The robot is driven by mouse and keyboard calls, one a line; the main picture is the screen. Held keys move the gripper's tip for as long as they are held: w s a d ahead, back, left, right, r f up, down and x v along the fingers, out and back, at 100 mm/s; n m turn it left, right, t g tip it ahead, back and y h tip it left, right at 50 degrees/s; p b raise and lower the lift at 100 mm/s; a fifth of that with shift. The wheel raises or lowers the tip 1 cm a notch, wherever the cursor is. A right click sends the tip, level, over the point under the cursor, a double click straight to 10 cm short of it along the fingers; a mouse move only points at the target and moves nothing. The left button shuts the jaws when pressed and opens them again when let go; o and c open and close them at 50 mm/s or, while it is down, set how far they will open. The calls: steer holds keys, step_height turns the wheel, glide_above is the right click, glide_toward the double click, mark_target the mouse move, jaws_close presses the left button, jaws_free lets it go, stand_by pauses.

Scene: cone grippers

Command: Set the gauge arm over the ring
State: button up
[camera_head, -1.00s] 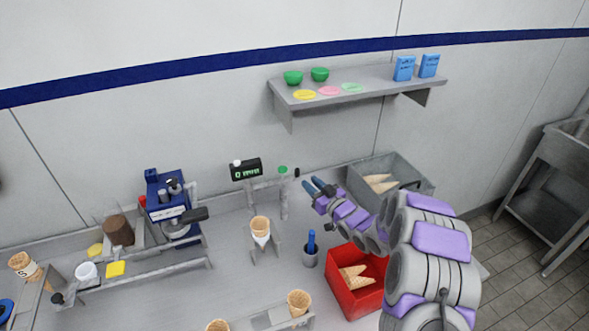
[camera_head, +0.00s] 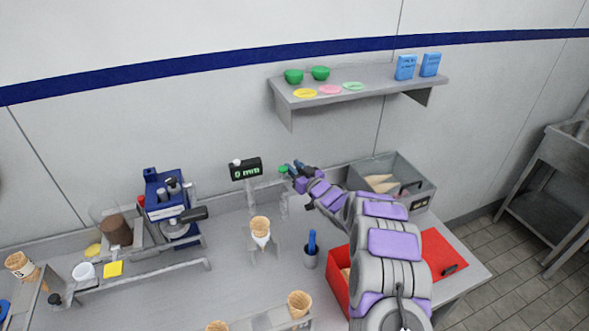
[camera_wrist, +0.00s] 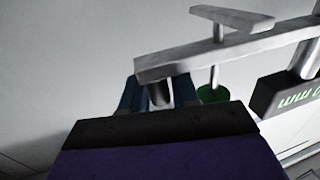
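The gauge has a black display (camera_head: 246,168) with green characters. Its grey arm (camera_head: 268,184) reaches right towards a green disc (camera_head: 283,169). In the wrist view the arm is a pale bar (camera_wrist: 225,48), and the green disc (camera_wrist: 213,94) sits on a short stem from it. My gripper (camera_head: 293,167) is at the arm's right end. Its two blue fingers (camera_wrist: 158,94) stand on either side of a dark grey cylinder under the bar's end; whether they press on it is unclear. A cone (camera_head: 260,224) stands in a holder below the gauge; no separate ring is clearly distinguishable.
A cup with a blue-handled tool (camera_head: 311,258) stands right of the cone holder. A red bin (camera_head: 337,280) is partly behind my arm. A grey bin (camera_head: 408,174) with cones is at the back right. A wall shelf (camera_head: 375,85) is above.

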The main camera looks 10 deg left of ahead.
jaws_close()
